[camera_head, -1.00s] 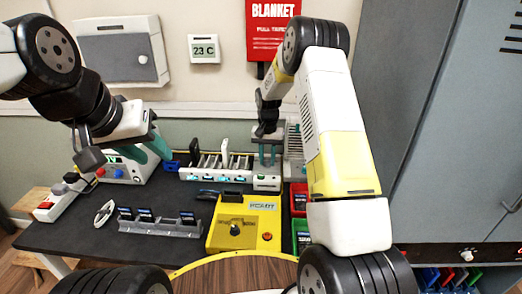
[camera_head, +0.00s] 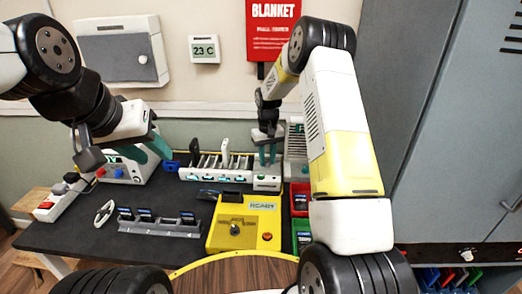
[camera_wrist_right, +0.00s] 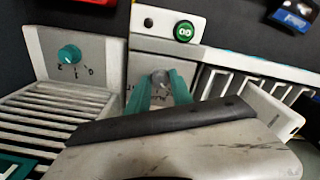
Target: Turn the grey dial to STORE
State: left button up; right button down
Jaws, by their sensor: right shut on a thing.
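The grey dial (camera_wrist_right: 160,78) sits on a pale panel at the end of the slotted rack, in the middle of the right wrist view. The teal fingers of my right gripper (camera_wrist_right: 161,88) stand on either side of it and are shut on it. In the head view my right gripper (camera_head: 267,155) points down at the rack's right end, and the dial is hidden there. The lettering around the dial is too small and covered to read. My left gripper (camera_head: 149,151) is open and empty above the back left of the table, its teal fingers apart.
A teal knob (camera_wrist_right: 69,54) and a green button (camera_wrist_right: 184,31) are close to the fingers. A yellow box (camera_head: 218,240) reading READY stands at front centre, beside red (camera_head: 299,188) and green (camera_head: 297,223) bins. A grey card holder (camera_head: 160,229) stands left.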

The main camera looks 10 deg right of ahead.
aim_at(267, 161)
jog(key=c, duration=1.1)
grip_release()
jog(key=shift+c, duration=0.2)
jog(key=shift+r, duration=3.95)
